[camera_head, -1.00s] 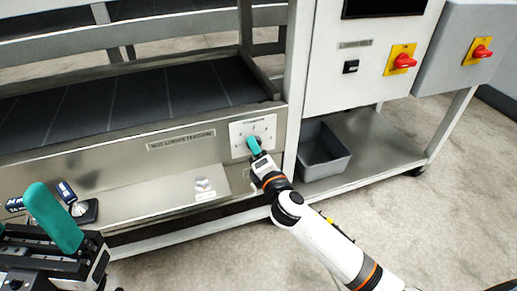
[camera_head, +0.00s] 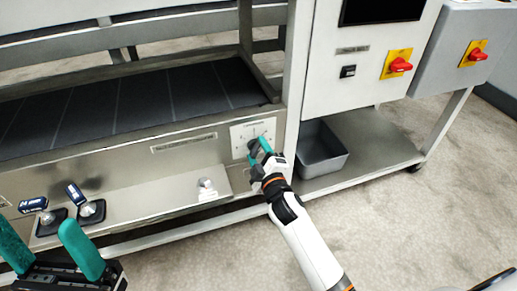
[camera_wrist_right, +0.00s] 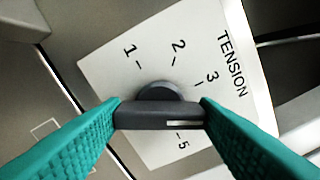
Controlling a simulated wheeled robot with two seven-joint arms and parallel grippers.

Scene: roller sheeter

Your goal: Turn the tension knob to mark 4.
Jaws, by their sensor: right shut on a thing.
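The tension knob (camera_wrist_right: 158,113) is a dark grip bar on a round base, on a white dial plate (camera_wrist_right: 110,65) lettered TENSION. The plate also shows on the machine's front panel in the head view (camera_head: 268,128). In the wrist view my right gripper (camera_wrist_right: 162,118) is shut on the knob, one teal finger at each end of the bar. The knob's white line lies at its right end and points right, between marks 3 and 5. Mark 4 is hidden behind the knob or finger. My left gripper (camera_head: 48,248) is open and empty at lower left, clear of the panel.
A metal shelf (camera_head: 145,196) below the panel carries small blue-labelled items (camera_head: 75,193) and a small silver knob (camera_head: 207,185). A grey bin (camera_head: 320,148) stands right of the dial. Red switches (camera_head: 400,65) are higher right. The floor in front is free.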

